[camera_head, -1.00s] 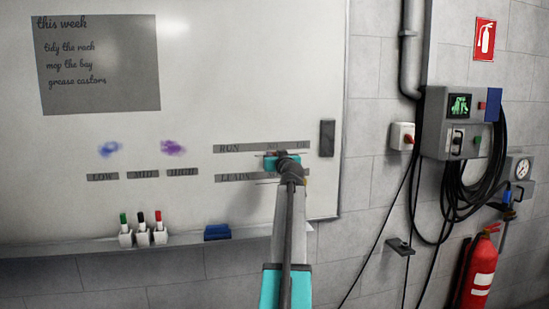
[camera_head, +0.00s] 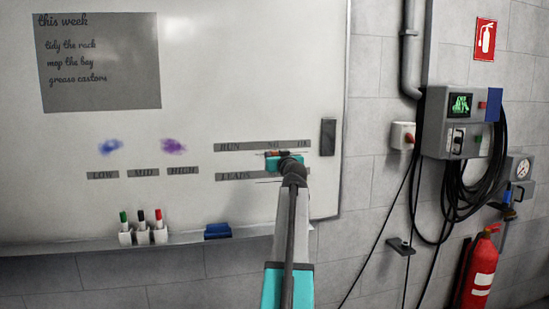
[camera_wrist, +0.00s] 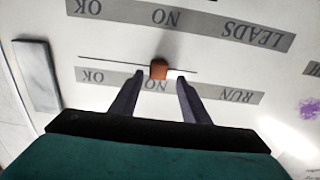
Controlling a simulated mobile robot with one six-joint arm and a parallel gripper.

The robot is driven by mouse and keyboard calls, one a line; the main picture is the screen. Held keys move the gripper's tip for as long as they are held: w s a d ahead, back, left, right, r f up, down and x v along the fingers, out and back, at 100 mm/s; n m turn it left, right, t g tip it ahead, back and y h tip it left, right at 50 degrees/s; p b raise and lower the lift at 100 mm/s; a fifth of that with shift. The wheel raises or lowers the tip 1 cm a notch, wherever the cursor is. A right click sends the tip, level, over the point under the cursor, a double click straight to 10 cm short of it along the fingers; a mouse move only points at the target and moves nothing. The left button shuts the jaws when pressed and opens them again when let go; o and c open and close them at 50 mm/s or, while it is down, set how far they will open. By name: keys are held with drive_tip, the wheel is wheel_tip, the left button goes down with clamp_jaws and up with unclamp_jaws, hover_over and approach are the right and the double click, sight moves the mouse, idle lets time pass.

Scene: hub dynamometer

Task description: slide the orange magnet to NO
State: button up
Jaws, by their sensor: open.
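The orange magnet (camera_wrist: 158,69) is a small block on a thin dark line on the whiteboard, level with the word NO on the RUN label strip (camera_wrist: 220,94). The wrist view shows the lettering upside down. My gripper (camera_wrist: 160,76) is open, with one dark finger on each side of the magnet's near edge. The magnet lies at the fingertips, with visible gaps on both sides. In the head view my gripper (camera_head: 285,160) is at the board just below the RUN strip (camera_head: 235,147), and hides most of the magnet.
The LEADS strip (camera_head: 234,176) lies below, partly covered by my arm. A dark block (camera_head: 328,137) is on the board to the right. Markers (camera_head: 142,233) and a blue eraser (camera_head: 217,231) sit on the ledge. A control box (camera_head: 459,122) and cables are on the right wall.

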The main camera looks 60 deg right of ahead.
drive_tip(key=b+v, duration=0.2)
drive_tip(key=v, duration=0.9)
drive_tip(key=shift+b, duration=0.35)
